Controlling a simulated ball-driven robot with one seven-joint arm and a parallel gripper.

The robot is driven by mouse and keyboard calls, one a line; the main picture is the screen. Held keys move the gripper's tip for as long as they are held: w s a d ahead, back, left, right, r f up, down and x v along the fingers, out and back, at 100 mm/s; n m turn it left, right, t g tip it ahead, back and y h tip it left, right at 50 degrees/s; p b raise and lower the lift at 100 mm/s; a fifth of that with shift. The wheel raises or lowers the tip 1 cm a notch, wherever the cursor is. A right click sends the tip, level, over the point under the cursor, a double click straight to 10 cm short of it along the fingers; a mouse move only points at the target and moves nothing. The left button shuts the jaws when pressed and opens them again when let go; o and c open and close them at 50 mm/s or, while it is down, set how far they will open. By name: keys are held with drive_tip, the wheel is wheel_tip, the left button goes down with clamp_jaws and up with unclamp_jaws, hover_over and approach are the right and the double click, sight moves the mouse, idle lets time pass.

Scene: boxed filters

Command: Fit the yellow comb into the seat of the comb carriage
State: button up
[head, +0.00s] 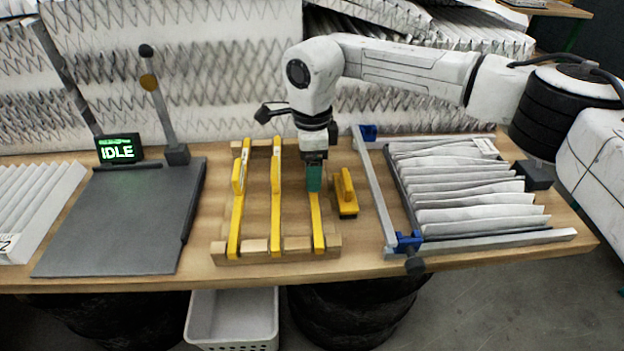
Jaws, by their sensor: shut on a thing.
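A wooden rack (262,257) on the table holds long yellow strips lying front to back. My gripper (314,188), with teal fingers, reaches down from above at the right-hand yellow strip, which looks like a yellow comb (318,225). The fingers are shut on it and hide its middle. Its front end lies at the rack's front bar; I cannot tell whether it is lifted. To the right is a metal frame with a grey rail (375,190) and blue end blocks, perhaps the comb carriage. I cannot make out its seat.
Other yellow strips (236,215) and (275,190) stand left in the rack. A yellow block with a dark base (346,195) lies just right of my gripper. A pleated white filter (470,190) lies in the frame. A grey plate (125,220) and an IDLE display (118,150) are left.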

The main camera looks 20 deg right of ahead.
drive_tip(key=shift+c, duration=0.9)
drive_tip(key=shift+r, duration=0.15)
